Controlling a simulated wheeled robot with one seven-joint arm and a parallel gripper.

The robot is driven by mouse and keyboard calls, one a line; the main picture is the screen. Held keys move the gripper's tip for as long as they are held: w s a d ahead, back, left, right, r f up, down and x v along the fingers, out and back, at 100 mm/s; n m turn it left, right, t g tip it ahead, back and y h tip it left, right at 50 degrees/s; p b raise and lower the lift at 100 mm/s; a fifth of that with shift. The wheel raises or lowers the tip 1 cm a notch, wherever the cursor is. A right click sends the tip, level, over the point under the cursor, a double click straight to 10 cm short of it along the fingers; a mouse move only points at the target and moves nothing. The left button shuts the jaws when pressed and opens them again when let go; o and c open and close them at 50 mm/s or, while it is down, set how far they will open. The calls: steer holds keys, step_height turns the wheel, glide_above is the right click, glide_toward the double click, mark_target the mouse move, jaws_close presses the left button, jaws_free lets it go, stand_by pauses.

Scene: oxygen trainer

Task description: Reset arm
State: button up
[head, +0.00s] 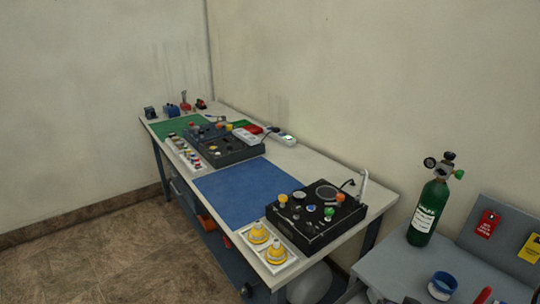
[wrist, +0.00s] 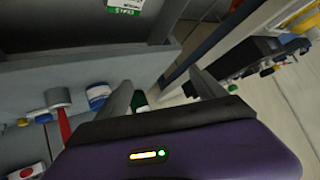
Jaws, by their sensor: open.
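My gripper (wrist: 165,88) shows in the wrist view with its two grey fingers spread apart. It is open, and I see nothing held between the fingers. A small green thing shows just behind the left finger, partly hidden. My gripper does not show clearly in the head view.
A long workbench (head: 330,172) carries black trainer boxes and a blue mat (head: 245,190). At right, a grey side table (head: 385,268) holds a green oxygen cylinder (head: 428,208) and a blue roll (head: 442,284). The roll also shows in the wrist view (wrist: 97,96), near a red-handled tool (wrist: 62,115).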

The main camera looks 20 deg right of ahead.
steer(key=s+a+r+n+t+y, duration=0.1)
steer(key=s+a+r+n+t, duration=0.3)
steer(key=s+a+r, duration=0.35)
steer(key=s+a+r+n+t+y, duration=0.2)
steer(key=s+a+r+n+t, duration=0.15)
steer(key=s+a, duration=0.6)
steer(key=s+a+g+y, duration=0.1)
steer(key=s+a, duration=0.3)
steer(key=s, duration=0.7)
steer(key=shift+s+f+n+g+y, duration=0.15)
steer(key=shift+n+g+y, duration=0.15)
steer(key=shift+n+g, duration=0.25)
